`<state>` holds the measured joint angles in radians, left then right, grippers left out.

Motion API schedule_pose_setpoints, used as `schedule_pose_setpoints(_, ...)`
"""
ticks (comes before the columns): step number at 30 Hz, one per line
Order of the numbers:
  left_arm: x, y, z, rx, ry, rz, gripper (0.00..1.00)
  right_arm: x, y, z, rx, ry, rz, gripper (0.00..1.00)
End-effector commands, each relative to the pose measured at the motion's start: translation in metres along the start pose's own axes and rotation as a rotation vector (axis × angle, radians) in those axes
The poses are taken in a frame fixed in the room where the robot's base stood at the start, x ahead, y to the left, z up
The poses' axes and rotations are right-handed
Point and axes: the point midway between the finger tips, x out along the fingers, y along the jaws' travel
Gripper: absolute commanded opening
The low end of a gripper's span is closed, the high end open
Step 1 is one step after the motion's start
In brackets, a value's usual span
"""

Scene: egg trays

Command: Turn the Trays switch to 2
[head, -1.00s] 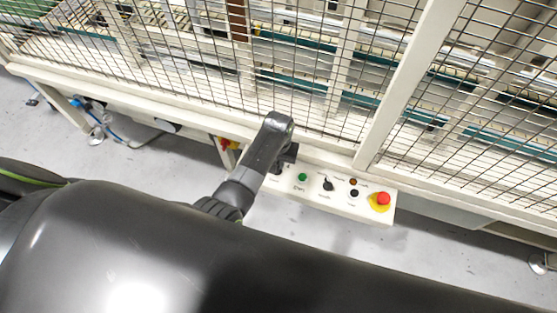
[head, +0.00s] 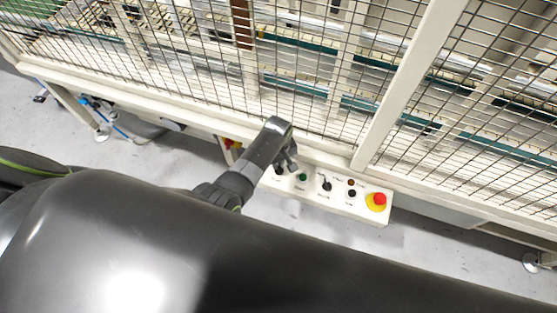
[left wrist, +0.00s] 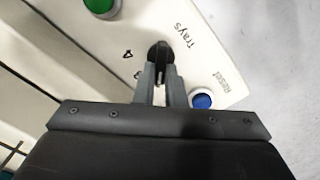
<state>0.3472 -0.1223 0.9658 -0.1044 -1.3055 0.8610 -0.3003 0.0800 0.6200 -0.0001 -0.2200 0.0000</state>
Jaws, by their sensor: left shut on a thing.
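The Trays switch (left wrist: 159,50) is a black rotary knob on the white control panel. It shows in the left wrist view beside the printed word "Trays" and a "4"; another mark near the fingers is partly hidden. My left gripper (left wrist: 160,76) is shut on the knob, one finger on each side of it. In the head view my left gripper (head: 289,160) is at the left end of the control panel (head: 340,205), where my own arm and fingers mostly hide the knob. My right gripper is not in view.
A green button (left wrist: 101,5) and a blue Reset button (left wrist: 202,101) are close to the knob. Farther along the panel are another black switch (head: 327,186) and a red emergency stop (head: 379,199). A wire mesh fence (head: 300,95) rises behind the panel.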

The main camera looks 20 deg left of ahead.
Motion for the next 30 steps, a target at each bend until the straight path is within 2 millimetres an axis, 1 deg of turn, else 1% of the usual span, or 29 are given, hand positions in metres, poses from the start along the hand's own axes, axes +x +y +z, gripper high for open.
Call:
schedule_pose_setpoints(6,-0.0006,-0.0004,-0.0006,-0.049,0.001,0.000,0.00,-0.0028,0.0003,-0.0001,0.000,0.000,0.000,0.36)
schedule_pose_setpoints(19,-0.0002,-0.0004,-0.0007,-0.060,0.002,0.000,0.00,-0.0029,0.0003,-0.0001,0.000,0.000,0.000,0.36)
schedule_pose_setpoints(20,-0.0002,-0.0004,-0.0007,-0.060,0.002,0.001,0.11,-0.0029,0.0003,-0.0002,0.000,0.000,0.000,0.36)
schedule_pose_setpoints(24,-0.0002,-0.0004,-0.0006,-0.059,0.002,0.000,0.30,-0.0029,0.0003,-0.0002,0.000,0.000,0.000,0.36)
schedule_pose_setpoints(25,-0.0002,-0.0005,-0.0006,-0.059,0.002,0.000,0.32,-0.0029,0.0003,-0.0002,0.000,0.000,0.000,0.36)
schedule_pose_setpoints(30,-0.0001,-0.0005,-0.0004,-0.058,0.001,0.000,0.32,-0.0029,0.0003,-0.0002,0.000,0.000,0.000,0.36)
